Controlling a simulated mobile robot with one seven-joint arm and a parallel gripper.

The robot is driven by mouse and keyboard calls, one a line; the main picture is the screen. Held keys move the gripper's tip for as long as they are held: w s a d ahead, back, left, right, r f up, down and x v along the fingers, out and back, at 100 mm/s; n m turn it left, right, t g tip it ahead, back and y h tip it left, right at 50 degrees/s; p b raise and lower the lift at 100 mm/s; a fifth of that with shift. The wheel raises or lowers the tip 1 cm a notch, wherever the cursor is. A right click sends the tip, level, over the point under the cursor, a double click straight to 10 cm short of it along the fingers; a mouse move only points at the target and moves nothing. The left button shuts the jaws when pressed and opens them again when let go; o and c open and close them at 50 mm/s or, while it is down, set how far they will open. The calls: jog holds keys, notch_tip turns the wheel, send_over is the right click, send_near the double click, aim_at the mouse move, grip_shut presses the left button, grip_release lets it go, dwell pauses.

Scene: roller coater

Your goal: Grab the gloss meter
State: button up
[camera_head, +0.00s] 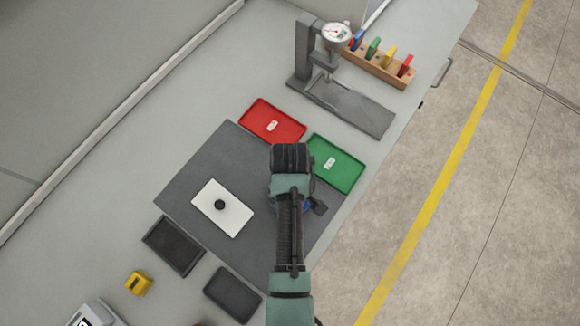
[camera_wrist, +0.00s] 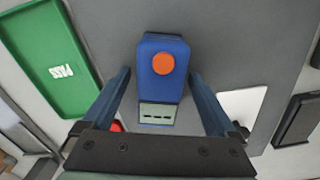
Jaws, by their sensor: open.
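The gloss meter (camera_wrist: 163,82) is a blue block with a round orange button and a small grey display showing dashes. In the wrist view it lies on the grey mat (camera_wrist: 225,35), between the two fingers of my gripper (camera_wrist: 160,75). My gripper is open, with a finger on each side of the meter and a visible gap on both sides. I cannot tell the height of the fingertips over the mat. In the head view my arm hides nearly all of the meter.
A green tray (camera_head: 346,174) marked PASS and a red tray (camera_head: 257,122) lie by the mat. A white plate (camera_head: 236,217) with a black knob rests on the mat. Dark trays (camera_head: 165,252) lie nearby. A dial gauge stand (camera_head: 304,50) and a wooden block rack (camera_head: 389,75) stand behind.

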grip_shut()
dwell(0.5)
jog(key=shift+w, duration=0.1)
